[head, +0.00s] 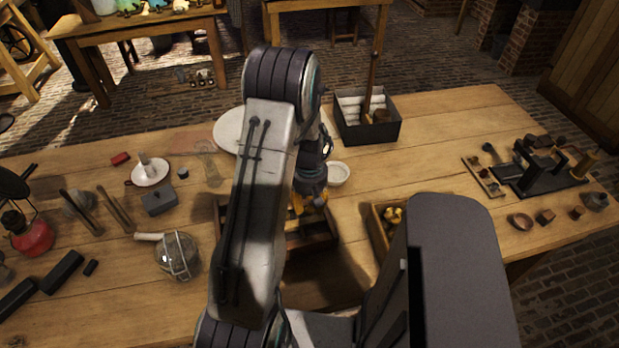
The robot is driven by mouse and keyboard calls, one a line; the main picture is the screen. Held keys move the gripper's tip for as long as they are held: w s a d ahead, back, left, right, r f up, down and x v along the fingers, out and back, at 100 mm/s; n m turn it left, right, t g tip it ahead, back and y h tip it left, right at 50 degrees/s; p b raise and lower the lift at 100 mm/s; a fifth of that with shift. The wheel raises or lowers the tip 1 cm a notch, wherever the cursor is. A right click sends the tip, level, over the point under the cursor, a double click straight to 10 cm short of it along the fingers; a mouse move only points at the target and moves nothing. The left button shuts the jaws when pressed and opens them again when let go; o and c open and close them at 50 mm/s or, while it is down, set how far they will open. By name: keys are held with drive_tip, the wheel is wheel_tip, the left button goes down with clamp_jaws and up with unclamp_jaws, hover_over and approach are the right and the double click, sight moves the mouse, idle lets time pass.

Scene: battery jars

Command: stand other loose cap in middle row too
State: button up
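My gripper (311,198) points down over a wooden tray (325,236) in the middle of the table. Yellow bits show at its lower end, and I cannot tell whether they are fingertips or a cap. Whether it is open or shut is too small to see. My arm covers much of the tray, so its rows and any caps in them are hidden. A second wooden box (379,236) stands to the right, with several brass-coloured pieces (393,214) in it, perhaps caps. My own body hides part of that box.
A white bowl (338,173) stands just behind the tray. A dark crate (367,133) with white rolls is farther back. A glass jar (178,256) lies to the left. A dark metal fixture (540,168) stands at the right. Bare table (450,135) lies between crate and fixture.

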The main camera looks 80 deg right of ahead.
wheel_tip(320, 180, up, 11)
drive_tip(key=shift+f, duration=0.15)
drive_tip(key=shift+w+d, duration=0.1)
idle(0.3)
drive_tip(key=w+a+r+n+h, duration=0.1)
drive_tip(key=w+a+r+n, duration=0.1)
drive_tip(key=w+a+r, duration=0.45)
drive_tip(key=w+a+r+n+t, duration=0.1)
drive_tip(key=w+a, duration=0.3)
drive_tip(key=w, duration=0.5)
drive_tip(key=w+a+r+n+h, duration=0.1)
drive_tip(key=w+a+r+n, duration=0.15)
drive_tip(key=w+a, duration=0.4)
drive_tip(key=a+r+n+t+y, duration=0.1)
drive_tip(key=a+n, duration=0.1)
drive_tip(key=a, duration=0.9)
drive_tip(key=s+a+r+n+t, duration=0.1)
drive_tip(key=a+r+n+t, duration=0.1)
drive_tip(key=a, duration=1)
drive_tip(key=shift+s+r+n+y, duration=0.15)
drive_tip(key=shift+r+n+y, duration=0.2)
drive_tip(key=shift+n, duration=0.2)
drive_tip(key=shift+d, duration=0.1)
